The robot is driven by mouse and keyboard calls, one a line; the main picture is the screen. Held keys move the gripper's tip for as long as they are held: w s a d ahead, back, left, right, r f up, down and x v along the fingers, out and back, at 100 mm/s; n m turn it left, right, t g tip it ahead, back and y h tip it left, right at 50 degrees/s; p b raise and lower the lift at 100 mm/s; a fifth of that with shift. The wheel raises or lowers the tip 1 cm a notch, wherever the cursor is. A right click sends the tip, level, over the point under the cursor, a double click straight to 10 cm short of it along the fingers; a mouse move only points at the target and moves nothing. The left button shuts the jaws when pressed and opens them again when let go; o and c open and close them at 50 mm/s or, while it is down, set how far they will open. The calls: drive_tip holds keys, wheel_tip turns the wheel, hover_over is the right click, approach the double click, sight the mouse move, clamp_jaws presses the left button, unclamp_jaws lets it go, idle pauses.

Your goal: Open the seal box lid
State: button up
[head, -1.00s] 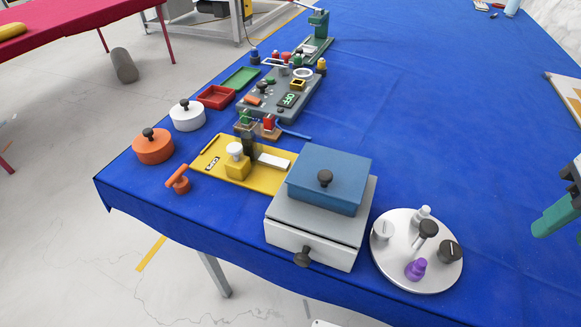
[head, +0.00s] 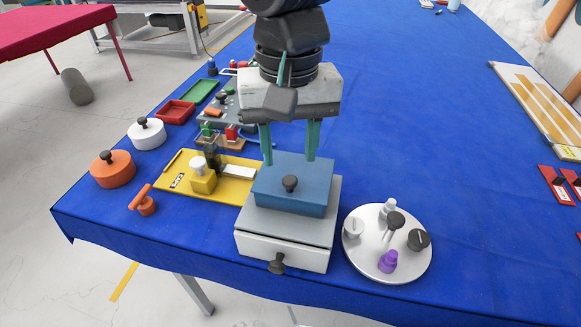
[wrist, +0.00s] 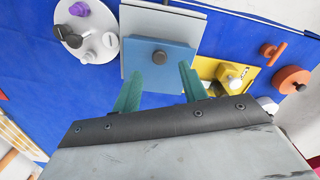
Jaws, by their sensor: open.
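The blue box (head: 270,203) with a closed flat lid and a dark round knob (head: 290,183) sits on a grey and white drawer unit (head: 265,247). I take it for the seal box. It also shows in the wrist view (wrist: 180,65). My gripper (head: 290,158) points down with its two green fingers apart and nothing between them. In the head view the fingertips are at the box's far edge, beyond the knob. In the wrist view (wrist: 160,68) the knob lies roughly in line with the gap between the fingertips. Contact with the lid cannot be told.
A round white tray (head: 364,250) with several knobs stands right of the drawer unit. A yellow board (head: 233,187) lies to the left, near orange (head: 112,175) and white (head: 147,138) lidded pots. Blue cloth on the right is largely clear.

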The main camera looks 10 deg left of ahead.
sight(290, 179)
wheel_tip(290, 179, down, 5)
drive_tip(key=shift+r, duration=0.1)
drive_tip(key=shift+c, duration=0.3)
clamp_jaws()
